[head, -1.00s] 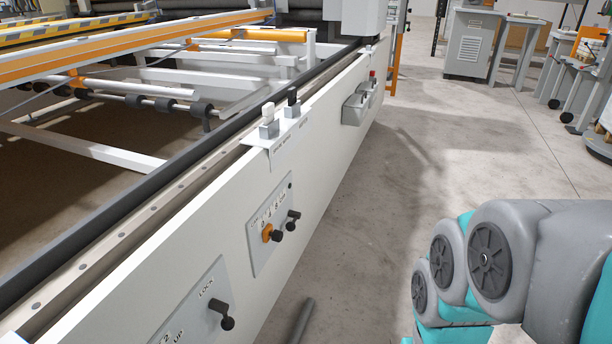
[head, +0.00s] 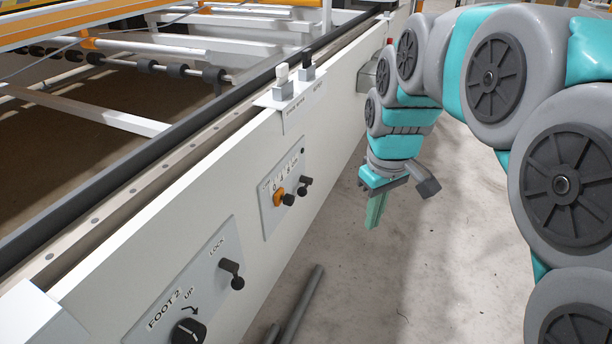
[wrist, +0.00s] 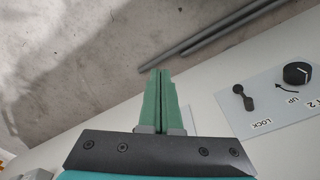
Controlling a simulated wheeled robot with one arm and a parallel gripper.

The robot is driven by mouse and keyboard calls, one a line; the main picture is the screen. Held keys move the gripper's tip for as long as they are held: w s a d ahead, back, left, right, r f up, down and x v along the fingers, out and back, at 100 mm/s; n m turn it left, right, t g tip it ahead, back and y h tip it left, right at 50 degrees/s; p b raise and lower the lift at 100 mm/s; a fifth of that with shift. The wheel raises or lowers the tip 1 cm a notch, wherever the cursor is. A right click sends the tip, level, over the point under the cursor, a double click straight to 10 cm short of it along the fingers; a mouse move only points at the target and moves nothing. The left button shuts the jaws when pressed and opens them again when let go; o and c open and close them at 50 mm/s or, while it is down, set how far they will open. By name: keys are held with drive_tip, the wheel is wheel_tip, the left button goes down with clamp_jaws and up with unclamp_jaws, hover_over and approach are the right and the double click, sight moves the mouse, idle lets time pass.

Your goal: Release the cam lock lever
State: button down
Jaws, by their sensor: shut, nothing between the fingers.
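A small black lever (head: 232,272) labelled LOCK sits on a pale plate marked FOOT 2 (head: 203,303) on the white beam's side. It also shows in the wrist view (wrist: 243,98), right of my fingers. My gripper (head: 374,218) hangs over the floor, to the right of the beam and apart from the lever. In the wrist view, its green fingers (wrist: 160,74) are together with nothing between them. A black knob (head: 188,332) with an UP arrow is on the same plate; it shows in the wrist view (wrist: 297,73).
A farther plate on the white beam (head: 330,130) carries an orange knob (head: 278,195) and a small black lever (head: 305,182). White and black switches stand on a bracket (head: 285,97) at the beam's top. Grey tubes (head: 300,310) lie on the floor beside the beam.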

drive_tip(key=w+a+n+t+b, duration=0.1)
drive_tip(key=w+a+n, duration=0.4)
drive_tip(key=w, duration=0.7)
drive_tip(key=n+t+y+b, duration=0.1)
drive_tip(key=n, duration=0.1)
hover_over(302, 190)
drive_tip(key=s+d, duration=0.2)
drive_tip(key=s, duration=0.2)
drive_tip(key=shift+w+f, duration=0.1)
drive_tip(key=shift+f, duration=0.65)
drive_tip(key=shift+f, duration=0.1)
drive_tip(key=p+x, duration=0.1)
drive_tip(key=x, duration=1.3)
drive_tip(key=shift+w+d, duration=0.1)
drive_tip(key=shift+f+t, duration=0.1)
drive_tip(key=shift+t, duration=0.2)
